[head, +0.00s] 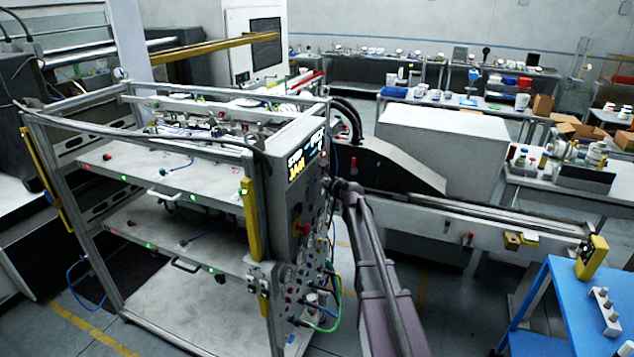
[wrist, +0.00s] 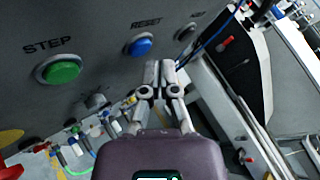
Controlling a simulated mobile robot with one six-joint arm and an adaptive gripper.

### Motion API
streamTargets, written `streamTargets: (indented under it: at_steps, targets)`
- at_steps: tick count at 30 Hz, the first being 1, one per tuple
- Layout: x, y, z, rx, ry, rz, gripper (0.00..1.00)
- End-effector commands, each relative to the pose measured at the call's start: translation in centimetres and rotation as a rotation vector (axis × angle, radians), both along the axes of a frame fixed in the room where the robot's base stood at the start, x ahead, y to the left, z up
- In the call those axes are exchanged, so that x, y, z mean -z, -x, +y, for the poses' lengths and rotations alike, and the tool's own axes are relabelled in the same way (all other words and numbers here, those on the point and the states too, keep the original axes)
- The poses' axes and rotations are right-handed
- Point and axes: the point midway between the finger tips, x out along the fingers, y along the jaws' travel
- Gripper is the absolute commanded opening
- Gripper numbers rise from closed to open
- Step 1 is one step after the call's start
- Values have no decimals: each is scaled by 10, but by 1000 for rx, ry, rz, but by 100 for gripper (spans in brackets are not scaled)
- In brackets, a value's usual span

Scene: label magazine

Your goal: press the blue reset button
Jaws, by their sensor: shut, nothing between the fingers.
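The blue reset button (wrist: 139,46) sits on a grey panel under the word RESET in the wrist view. My gripper (wrist: 160,66) is shut and empty, its fingertips together just below and right of the button in the picture. They do not cover the button; how far they are from the panel I cannot tell. In the head view my gripper (head: 334,184) is beside the side of the grey control box (head: 308,205). I cannot make out the blue button there.
A green STEP button (wrist: 62,70) is left of the blue one, and a dark button (wrist: 187,32) is to its right. Cables and connectors (wrist: 88,135) crowd the panel below. A conveyor (head: 480,215) runs right of my arm. A blue table (head: 570,310) stands at front right.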

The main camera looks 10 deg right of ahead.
Motion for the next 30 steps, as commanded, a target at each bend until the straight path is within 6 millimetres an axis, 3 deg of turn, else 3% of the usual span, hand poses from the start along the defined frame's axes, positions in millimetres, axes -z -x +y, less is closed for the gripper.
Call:
streamTargets:
  at_steps: [30]
  targets:
    - [0,-6,8,0,0,0,0]
